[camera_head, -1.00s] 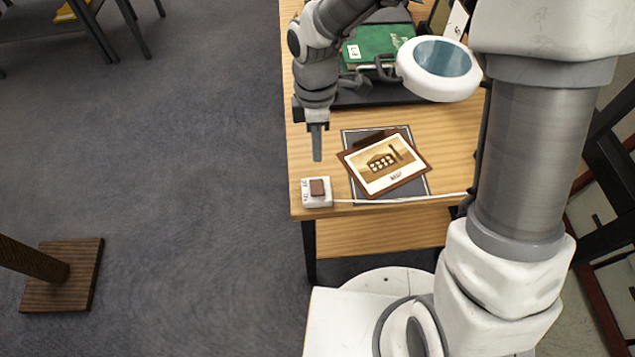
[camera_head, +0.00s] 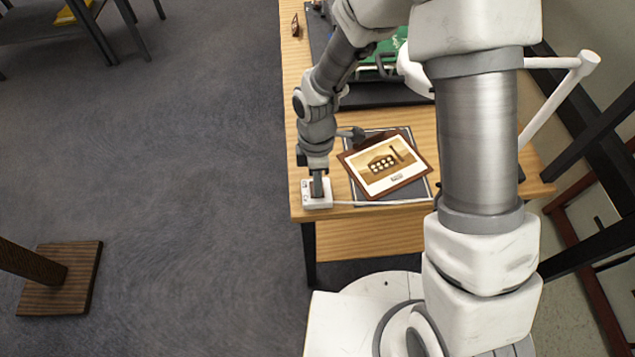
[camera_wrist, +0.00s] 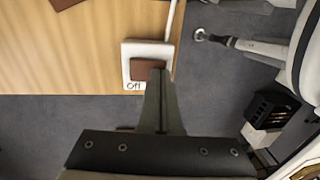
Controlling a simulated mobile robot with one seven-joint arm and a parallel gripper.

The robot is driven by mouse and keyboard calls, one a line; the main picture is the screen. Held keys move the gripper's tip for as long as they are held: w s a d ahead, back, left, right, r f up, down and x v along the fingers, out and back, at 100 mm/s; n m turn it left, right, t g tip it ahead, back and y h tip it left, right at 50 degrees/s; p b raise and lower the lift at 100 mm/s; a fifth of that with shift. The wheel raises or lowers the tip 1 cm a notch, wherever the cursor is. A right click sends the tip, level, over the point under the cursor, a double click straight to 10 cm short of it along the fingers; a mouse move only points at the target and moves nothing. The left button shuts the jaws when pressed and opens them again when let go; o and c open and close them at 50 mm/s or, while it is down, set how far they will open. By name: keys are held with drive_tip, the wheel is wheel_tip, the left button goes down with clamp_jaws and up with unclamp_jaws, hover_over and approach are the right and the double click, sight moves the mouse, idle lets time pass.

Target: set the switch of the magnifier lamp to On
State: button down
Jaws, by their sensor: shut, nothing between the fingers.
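The switch of the magnifier lamp is a small white box (camera_head: 318,204) with a brown rocker, at the near left corner of the wooden table. In the wrist view the white box (camera_wrist: 133,52) shows the word "Off" by one end of its brown rocker (camera_wrist: 146,69). My gripper (camera_head: 317,193) is shut and empty, pointing down, its tip over the rocker; it also shows in the wrist view (camera_wrist: 158,78). I cannot tell if the tip touches the rocker. The lamp's white round head (camera_head: 412,72) is partly hidden behind my arm.
A framed picture (camera_head: 388,165) lies on a dark mat right of the switch. A white cord (camera_head: 385,202) runs right from the switch box along the table's front edge. A green book (camera_head: 391,60) lies farther back.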

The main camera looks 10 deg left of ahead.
drive_tip(key=shift+s+f+t+b, duration=0.1)
drive_tip(key=shift+f+t+b, duration=0.2)
drive_tip(key=shift+b, duration=0.4)
drive_tip(key=shift+r, duration=0.15)
drive_tip(key=shift+w+a+r+p, duration=0.2)
drive_tip(key=shift+w+p, duration=0.15)
drive_tip(key=shift+w, duration=0.45)
drive_tip(key=shift+r+p, duration=0.3)
drive_tip(key=s+r+p, duration=0.3)
drive_tip(key=r+p, duration=0.1)
drive_tip(key=r, duration=1.9)
drive_tip(key=shift+s+d, duration=0.15)
drive_tip(key=shift+d, duration=0.25)
